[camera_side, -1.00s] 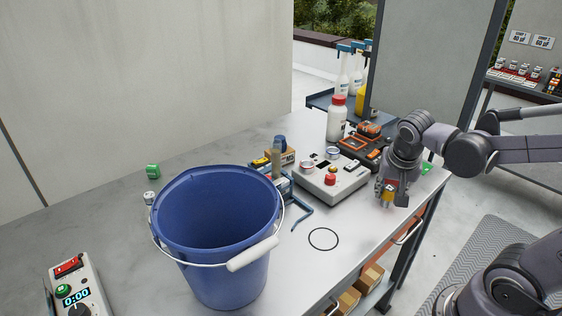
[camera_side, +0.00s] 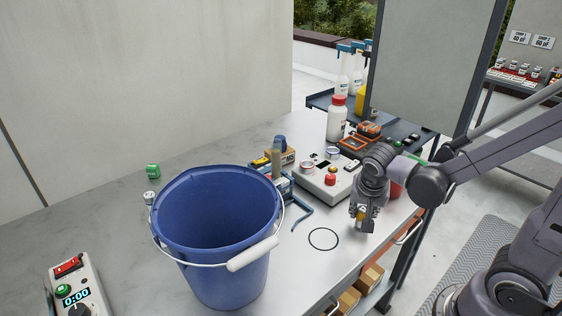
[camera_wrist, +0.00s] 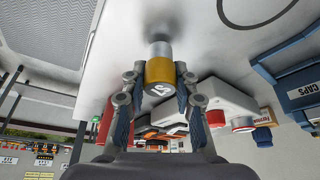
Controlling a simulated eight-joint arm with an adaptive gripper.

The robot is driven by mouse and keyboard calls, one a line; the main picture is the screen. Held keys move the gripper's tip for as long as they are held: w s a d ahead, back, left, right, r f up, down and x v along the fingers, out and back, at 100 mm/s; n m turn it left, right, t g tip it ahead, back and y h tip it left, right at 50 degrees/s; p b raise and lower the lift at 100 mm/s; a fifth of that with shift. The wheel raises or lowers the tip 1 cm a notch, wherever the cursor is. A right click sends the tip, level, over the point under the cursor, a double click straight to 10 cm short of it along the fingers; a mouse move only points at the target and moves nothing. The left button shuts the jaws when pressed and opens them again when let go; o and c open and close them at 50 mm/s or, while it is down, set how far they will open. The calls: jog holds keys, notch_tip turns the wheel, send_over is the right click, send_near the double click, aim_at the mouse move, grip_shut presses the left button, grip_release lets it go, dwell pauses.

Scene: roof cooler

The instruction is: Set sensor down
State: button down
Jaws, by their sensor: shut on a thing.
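My gripper (camera_side: 362,222) is shut on the sensor, a small cylinder with a yellow-orange band and silver metal. The sensor (camera_wrist: 160,72) is clear between my two fingers in the wrist view, its silver end pointing away from my palm. In the side view, only a bit of the yellow sensor (camera_side: 361,214) shows between the fingers. It is over the table's front right part, right of a thin black ring (camera_side: 323,239) on the grey tabletop (camera_side: 300,262). I cannot tell whether the sensor touches the table.
A large blue bucket (camera_side: 217,220) stands left of the ring. Behind my gripper are a grey box with a red button (camera_side: 330,180), an orange-edged case (camera_side: 355,145) and a white bottle with a red cap (camera_side: 337,118). The tabletop around the ring is clear.

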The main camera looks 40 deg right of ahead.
jog(key=shift+f, duration=0.25)
jog(key=c, duration=1)
grip_release()
jog(key=shift+s+a+r+n+t+y, duration=0.3)
jog(key=shift+a+r+n+t+y, duration=0.6)
jog(key=shift+r+n, duration=0.9)
jog(key=shift+s+a+r+n+t+y, duration=0.35)
jog(key=shift+a+r+n+t, duration=0.3)
jog(key=shift+a+r+n, duration=0.95)
jog(key=shift+s+a+r+n+t+y, duration=0.25)
jog(key=shift+a+r+n+t+y, duration=0.5)
jog(key=shift+r+n, duration=1.3)
jog(key=shift+f, duration=0.25)
